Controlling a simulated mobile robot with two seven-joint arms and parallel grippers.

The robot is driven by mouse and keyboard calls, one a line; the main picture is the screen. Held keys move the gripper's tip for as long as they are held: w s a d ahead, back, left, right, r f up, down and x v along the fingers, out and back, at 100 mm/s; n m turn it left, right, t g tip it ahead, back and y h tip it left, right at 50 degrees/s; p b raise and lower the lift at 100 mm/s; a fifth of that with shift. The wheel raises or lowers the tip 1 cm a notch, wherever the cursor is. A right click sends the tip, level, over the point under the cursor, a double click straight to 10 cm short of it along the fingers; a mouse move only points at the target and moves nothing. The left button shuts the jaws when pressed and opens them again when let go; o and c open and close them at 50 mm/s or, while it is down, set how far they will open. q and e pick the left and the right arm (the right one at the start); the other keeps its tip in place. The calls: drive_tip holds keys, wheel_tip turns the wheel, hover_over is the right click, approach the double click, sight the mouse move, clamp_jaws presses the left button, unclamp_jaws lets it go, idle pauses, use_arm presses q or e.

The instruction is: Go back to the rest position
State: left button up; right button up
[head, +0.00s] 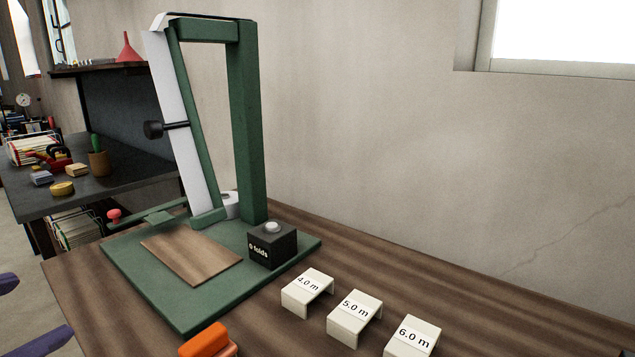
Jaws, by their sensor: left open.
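My left gripper (45,305) shows at the lower left edge as two purple fingers spread apart, with nothing between them. It is beside the left edge of the wooden table, away from the objects on it. A green folding machine (247,120) stands on the table with a white cloth strip (172,120) hanging down its left side. Its green base carries a wooden panel (190,255) and a black box (272,247) reading "0 folds". A small dark sliver at the bottom right corner may be my right gripper; its jaws do not show.
Three white blocks marked 4.0 m (307,290), 5.0 m (354,315) and 6.0 m (412,338) stand in a row at the right. An orange object (205,340) lies at the front edge. A dark side table (110,190) with small items stands behind left.

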use_arm(q)
drive_tip(key=s+a+f+n+g+y, duration=0.1)
drive_tip(key=s+a+f+g, duration=0.1)
drive_tip(key=s+f+g, duration=0.4)
drive_tip(key=s+a+f+n+g, duration=0.1)
drive_tip(key=s+a+f+g, duration=0.2)
drive_tip(key=s, duration=0.6)
drive_tip(key=d+f+n+h, duration=0.1)
drive_tip(key=d+n+h, duration=0.2)
drive_tip(key=d, duration=0.7)
wheel_tip(320, 180, up, 49)
drive_tip(key=p, duration=4.9)
